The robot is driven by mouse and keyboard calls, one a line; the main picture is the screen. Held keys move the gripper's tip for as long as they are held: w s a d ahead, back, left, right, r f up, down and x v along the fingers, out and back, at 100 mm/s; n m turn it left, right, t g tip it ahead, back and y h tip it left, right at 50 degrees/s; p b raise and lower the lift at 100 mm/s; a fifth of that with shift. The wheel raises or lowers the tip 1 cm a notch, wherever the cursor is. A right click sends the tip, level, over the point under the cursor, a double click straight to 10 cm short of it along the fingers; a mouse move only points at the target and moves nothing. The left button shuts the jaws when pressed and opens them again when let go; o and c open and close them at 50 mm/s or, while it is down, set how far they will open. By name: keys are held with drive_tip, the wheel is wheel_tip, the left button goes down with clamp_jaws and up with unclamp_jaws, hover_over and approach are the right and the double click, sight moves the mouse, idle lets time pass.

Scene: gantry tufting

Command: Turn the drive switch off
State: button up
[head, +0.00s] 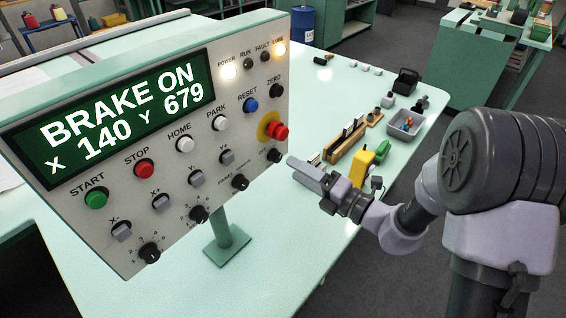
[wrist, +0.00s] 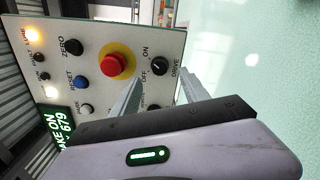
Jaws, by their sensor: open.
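The drive switch (head: 275,156) is a small black rotary knob at the lower right of the grey control panel (head: 262,60). In the wrist view the drive switch (wrist: 159,68) shows beside the words ON, OFF and DRIVE. I cannot tell surely which word its pointer faces. My gripper (head: 291,162) is just in front of the panel's lower right edge, close to the knob. In the wrist view my gripper (wrist: 161,71) is open and empty, its two fingers reaching toward the panel on either side of the knob. Contact with the knob is not visible.
A red emergency button (head: 279,131) sits just above the switch. The display (head: 115,120) reads BRAKE ON, X 140 Y 679. The power lamp (head: 228,71) and the lube lamp are lit. A yellow tool (head: 362,163) and a grey bin (head: 407,123) stand on the table behind the gripper.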

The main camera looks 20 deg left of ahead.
sight(279, 159)
drive_tip(key=x, duration=0.6)
drive_tip(key=shift+d+b, duration=0.1)
drive_tip(key=shift+b, duration=0.3)
clamp_jaws()
